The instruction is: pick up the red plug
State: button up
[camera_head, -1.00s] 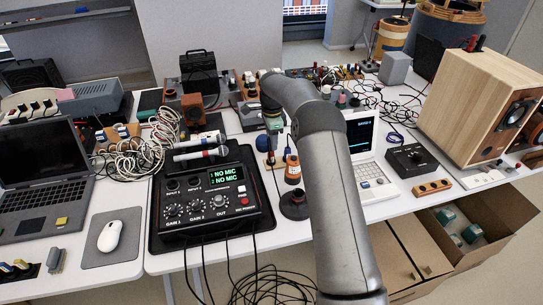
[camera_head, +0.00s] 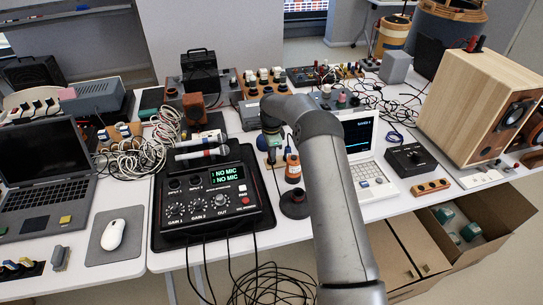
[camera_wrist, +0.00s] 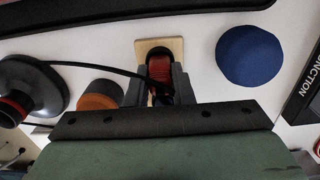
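The red plug (camera_wrist: 160,68) stands on a small pale wooden plate (camera_wrist: 146,47) in the wrist view. My gripper (camera_wrist: 160,88) is over it, with one dark finger on each side of the red part. The fingers are apart, with the plug between them. Whether they press on it or leave a small gap cannot be told. In the head view my gripper (camera_head: 272,146) is low over the table, right of the mixer, and my arm and hand largely hide the plug.
A black cable runs past the fingers to a round black base (camera_wrist: 35,88). In the head view an orange bottle (camera_head: 293,168) and the mixer (camera_head: 213,200) stand near my gripper.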

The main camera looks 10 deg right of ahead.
grip_shut()
jog(key=shift+r, duration=0.1)
